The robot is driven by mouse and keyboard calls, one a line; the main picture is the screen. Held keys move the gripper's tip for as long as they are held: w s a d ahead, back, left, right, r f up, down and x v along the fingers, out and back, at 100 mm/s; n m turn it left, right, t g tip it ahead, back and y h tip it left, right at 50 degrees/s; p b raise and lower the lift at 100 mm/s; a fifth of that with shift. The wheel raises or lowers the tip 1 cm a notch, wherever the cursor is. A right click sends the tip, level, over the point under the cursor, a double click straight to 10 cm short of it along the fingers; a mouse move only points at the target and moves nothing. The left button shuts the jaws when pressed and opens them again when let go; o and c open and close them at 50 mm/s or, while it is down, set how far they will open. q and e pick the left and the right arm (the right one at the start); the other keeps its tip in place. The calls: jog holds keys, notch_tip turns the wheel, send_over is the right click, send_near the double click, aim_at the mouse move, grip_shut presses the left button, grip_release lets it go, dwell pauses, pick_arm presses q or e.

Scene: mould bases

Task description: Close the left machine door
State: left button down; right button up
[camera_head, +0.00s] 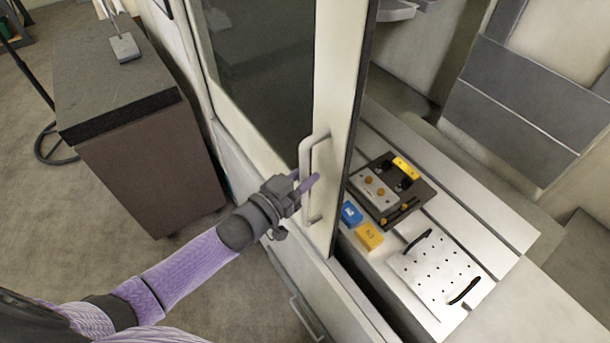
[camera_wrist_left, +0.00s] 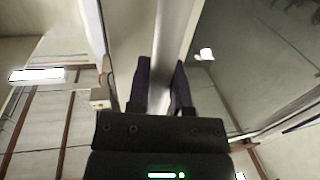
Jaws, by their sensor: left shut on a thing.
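The left machine door (camera_head: 338,105) is a pale framed panel with a dark window (camera_head: 262,65). It stands partly across the machine opening, with the machine bed showing to the right of its edge. A pale vertical bar handle (camera_head: 305,157) is on its outer face. My left gripper (camera_head: 307,183) is at the middle of this handle, its fingers on either side of the bar, shut on it. In the left wrist view the two dark fingers (camera_wrist_left: 160,88) hold the pale bar (camera_wrist_left: 172,45) between them. My right gripper is not in view.
Inside the machine, a dark fixture plate (camera_head: 415,192), a blue block (camera_head: 350,213), a yellow block (camera_head: 369,236) and a perforated white plate (camera_head: 440,268) lie on the bed (camera_head: 500,215). A brown cabinet (camera_head: 150,165) stands at left. Floor is clear near my arm.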

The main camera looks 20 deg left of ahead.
pick_arm(q)
jog(key=shift+d, duration=0.1)
jog(key=c, duration=0.8)
grip_release()
jog(key=shift+s, duration=0.1)
jog(key=shift+o, duration=1.3)
jog(key=shift+d, duration=0.15)
jog(key=shift+s, duration=0.1)
jog(key=v, duration=0.9)
jog(key=shift+s+a+b, duration=0.25)
jog(key=shift+s+b, duration=0.05)
jog(key=shift+s, duration=0.05)
